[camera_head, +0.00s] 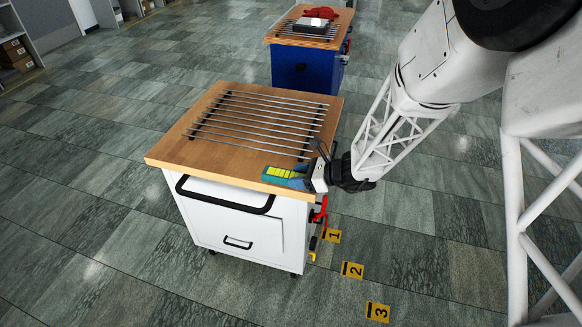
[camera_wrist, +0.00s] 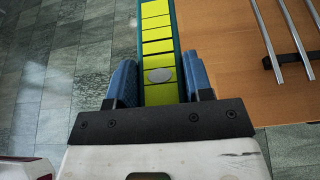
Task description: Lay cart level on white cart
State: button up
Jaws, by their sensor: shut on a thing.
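The cart level is a flat teal bar with a yellow segmented face; in the head view the cart level (camera_head: 280,172) is at the front right corner of the white cart's wooden top. It also shows in the wrist view (camera_wrist: 158,40), with a grey oval spot near my fingers. My gripper (camera_head: 304,178) is shut on it, with blue fingers on both sides in the wrist view (camera_wrist: 160,85). The white cart (camera_head: 215,145) has a wooden top and white drawers. I cannot tell whether the level touches the top.
Several metal rods (camera_head: 262,120) lie across the white cart's top. A blue cart (camera_head: 300,70) with a rack and a red item stands behind. Red clamps (camera_head: 320,212) hang on the white cart's right side. Yellow numbered floor marks (camera_head: 352,270) lie to the right.

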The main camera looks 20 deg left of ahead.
jog(key=w+a, duration=0.1)
jog(key=w, duration=0.1)
jog(key=w+a, duration=0.1)
jog(key=w, duration=0.1)
jog(key=w+a, duration=0.2)
jog(key=w, duration=0.1)
jog(key=shift+w+a+f, duration=0.1)
jog(key=shift+f, duration=0.3)
jog(key=shift+f, duration=1.75)
jog(key=o, duration=1)
jog(key=shift+f, duration=0.1)
jog(key=shift+v, duration=6.05)
